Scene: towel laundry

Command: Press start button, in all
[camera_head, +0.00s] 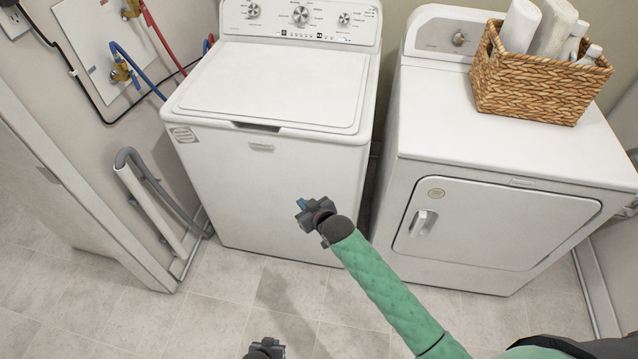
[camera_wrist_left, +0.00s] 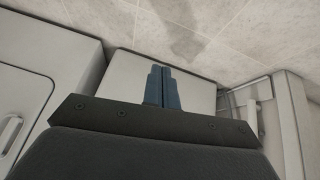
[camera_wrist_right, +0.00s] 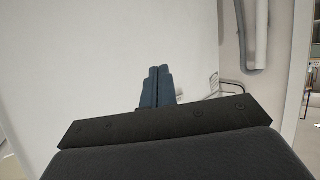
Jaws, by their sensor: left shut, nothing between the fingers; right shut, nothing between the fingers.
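The white washer (camera_head: 270,180) stands at the left with its lid (camera_head: 275,85) shut. Its control panel (camera_head: 275,20) at the back carries knobs and a row of small buttons (camera_head: 318,37); which one is start is too small to read. My right gripper (camera_head: 302,205) is shut and empty in front of the washer's front face, well below the panel. Its closed blue fingers (camera_wrist_right: 159,72) show in the right wrist view against a white surface. My left gripper (camera_head: 267,348) is low at the bottom edge of the head view. Its fingers (camera_wrist_left: 162,72) are shut and empty.
A white dryer (camera_head: 500,215) with its door shut stands to the right, a wicker basket (camera_head: 530,85) of white items on top. Hoses (camera_head: 140,75) and a grey drain pipe (camera_head: 150,185) are at the left wall. The tiled floor (camera_head: 200,310) in front is clear.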

